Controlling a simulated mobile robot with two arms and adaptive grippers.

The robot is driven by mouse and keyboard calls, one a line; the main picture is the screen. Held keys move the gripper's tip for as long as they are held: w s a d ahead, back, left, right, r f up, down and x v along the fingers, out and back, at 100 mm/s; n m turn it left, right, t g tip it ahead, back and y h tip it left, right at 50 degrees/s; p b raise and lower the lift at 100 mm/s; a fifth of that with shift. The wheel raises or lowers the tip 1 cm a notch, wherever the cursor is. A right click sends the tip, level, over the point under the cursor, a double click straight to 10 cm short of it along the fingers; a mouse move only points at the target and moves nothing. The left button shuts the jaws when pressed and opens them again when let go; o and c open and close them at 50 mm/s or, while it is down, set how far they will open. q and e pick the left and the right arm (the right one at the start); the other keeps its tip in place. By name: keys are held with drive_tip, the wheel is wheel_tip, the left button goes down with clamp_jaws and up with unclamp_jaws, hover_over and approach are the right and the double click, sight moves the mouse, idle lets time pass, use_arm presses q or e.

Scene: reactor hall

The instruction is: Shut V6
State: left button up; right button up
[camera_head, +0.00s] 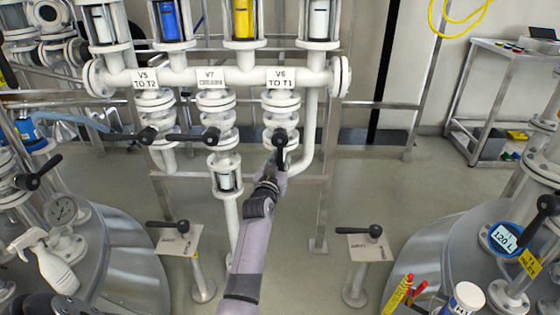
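Valve V6 (281,106), labelled "V6 TO T1", is the rightmost of three labelled valves on the white pipe manifold. Its black lever (280,142) points down the picture, toward me. My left gripper (277,170) is at the lower, free end of this lever, seen from behind at the end of my grey arm. The gripper overlaps the lever end in the picture. Its fingers are small and partly hidden, so I cannot tell whether they grip it. My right gripper is not in view.
Valves V5 (148,106) and V7 (212,106) stand to the left, with black levers pointing left. Two lever posts with plates (180,241) (371,246) stand in front. Large tanks (125,265) (440,250) flank both sides. A cart (500,95) stands at back right.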

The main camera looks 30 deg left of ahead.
use_arm(q)
clamp_jaws()
idle(0.3)
idle(0.3)
